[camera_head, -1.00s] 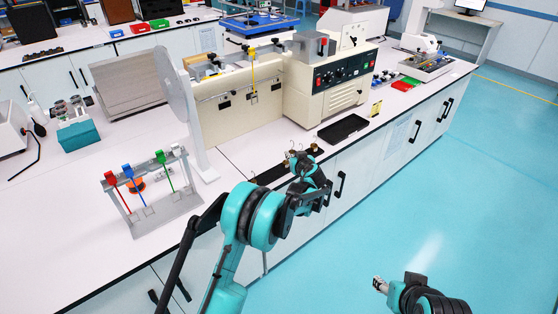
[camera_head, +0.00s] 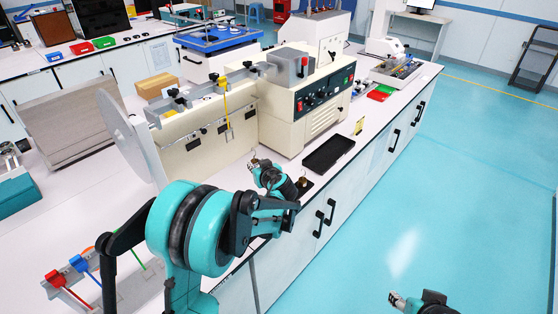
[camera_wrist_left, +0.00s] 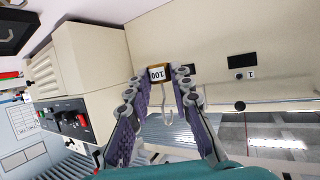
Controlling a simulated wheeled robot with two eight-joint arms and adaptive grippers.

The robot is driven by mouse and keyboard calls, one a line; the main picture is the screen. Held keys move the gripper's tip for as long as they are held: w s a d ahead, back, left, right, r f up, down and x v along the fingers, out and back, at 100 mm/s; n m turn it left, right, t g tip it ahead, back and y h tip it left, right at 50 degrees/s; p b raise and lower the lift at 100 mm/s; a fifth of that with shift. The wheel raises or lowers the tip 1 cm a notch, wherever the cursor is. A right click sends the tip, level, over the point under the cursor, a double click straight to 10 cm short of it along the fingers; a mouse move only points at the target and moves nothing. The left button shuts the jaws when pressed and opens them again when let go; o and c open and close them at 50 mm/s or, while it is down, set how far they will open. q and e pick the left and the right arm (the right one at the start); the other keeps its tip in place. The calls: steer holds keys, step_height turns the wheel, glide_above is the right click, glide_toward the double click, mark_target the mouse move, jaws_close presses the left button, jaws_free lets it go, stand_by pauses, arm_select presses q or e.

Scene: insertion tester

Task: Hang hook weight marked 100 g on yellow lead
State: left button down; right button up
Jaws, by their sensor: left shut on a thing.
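My left gripper (camera_head: 256,166) is beside the beige tester's front, over the bench. In the left wrist view its purple-padded fingers (camera_wrist_left: 161,82) are shut on a brass hook weight (camera_wrist_left: 157,74) with a white label reading 100. The weight's pale wire hook (camera_wrist_left: 166,117) stretches between the fingers towards the wrist. In the head view, the yellow lead (camera_head: 226,97) hangs from the tester's top rail, with a wire loop (camera_head: 229,134) at its lower end. The gripper is below and right of that loop, apart from it. My right gripper (camera_head: 396,300) is low at right, its jaws unclear.
Another brass weight (camera_head: 302,182) stands on a dark strip behind my left arm. A black tray (camera_head: 328,154) lies right of it. The tester's control box (camera_head: 310,105) rises beyond. A rack with red, blue and green leads (camera_head: 78,264) is at lower left.

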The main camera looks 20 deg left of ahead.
arm_select(q)
steer(key=shift+a+r, duration=0.2)
steer(key=shift+a, duration=0.1)
steer(key=shift+w+a, duration=0.1)
steer(key=shift+a, duration=0.25)
steer(key=w+a, duration=0.3)
steer(key=a, duration=0.5)
steer(key=shift+w, duration=0.15)
steer(key=shift+w+a, duration=0.1)
steer(key=shift+a, duration=0.05)
stand_by(1.2)
steer(key=shift+w+a, duration=0.35)
steer(key=shift+a, duration=0.45)
steer(key=shift+f, duration=0.1)
stand_by(0.7)
steer(key=shift+f+b, duration=0.75)
steer(key=shift+f, duration=0.1)
